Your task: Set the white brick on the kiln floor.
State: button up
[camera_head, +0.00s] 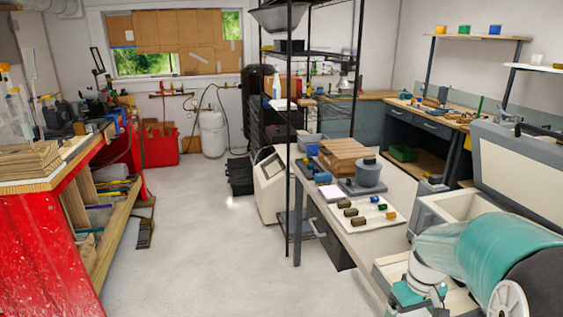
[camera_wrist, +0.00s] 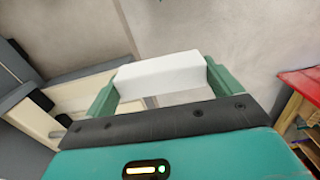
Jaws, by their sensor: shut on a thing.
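In the wrist view my gripper (camera_wrist: 163,86) is shut on a white brick (camera_wrist: 160,70), with one green finger at each end of it. The brick lies crosswise between the fingers, and I see nothing touching it from below. The kiln is at the right in the head view, with its grey lid (camera_head: 525,165) raised and its pale chamber (camera_head: 452,205) partly showing. My arm's teal and white parts cover much of the kiln's near side. In the wrist view pale, grey-edged kiln parts (camera_wrist: 85,92) show left of the brick. The brick cannot be made out in the head view.
A bench beside the kiln carries a white tray (camera_head: 370,219) of short coloured rods, a grey pot (camera_head: 368,172) and a stack of brown boards (camera_head: 345,153). A red workbench (camera_head: 50,250) stands at the left. The concrete floor (camera_head: 210,250) between is mostly clear.

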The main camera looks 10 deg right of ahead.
jog(key=w+a+f, duration=1.8)
jog(key=a+f, duration=0.1)
jog(key=a, duration=0.2)
jog(key=shift+w+f+m, duration=0.15)
jog(key=shift+f+m, duration=0.05)
jog(key=shift+m, duration=0.2)
